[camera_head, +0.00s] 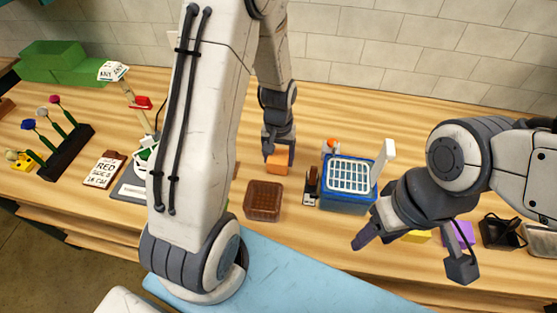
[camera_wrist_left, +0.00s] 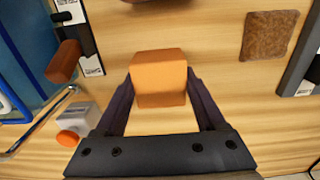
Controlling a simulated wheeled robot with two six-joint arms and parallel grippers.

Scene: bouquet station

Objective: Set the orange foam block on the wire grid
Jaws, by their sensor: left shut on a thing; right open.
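The orange foam block (camera_head: 279,161) is between the fingers of my left gripper (camera_head: 278,153), behind the brown tray and left of the blue box. In the left wrist view, the orange block (camera_wrist_left: 158,72) fills the gap between both fingers of the left gripper (camera_wrist_left: 160,88), which is shut on it. Whether the block touches the table is hard to tell. The white wire grid (camera_head: 349,175) lies across the top of the blue box (camera_head: 346,203) and looks empty. My right gripper (camera_head: 412,255) is open and empty, in front and right of the box.
A brown tray (camera_head: 263,200) and a small black-and-white stand (camera_head: 311,187) are left of the box. A bottle with an orange cap (camera_head: 331,146) stands behind the box's left side; its cap shows in the wrist view (camera_wrist_left: 67,138). A white upright panel (camera_head: 383,160) rises at the box's right.

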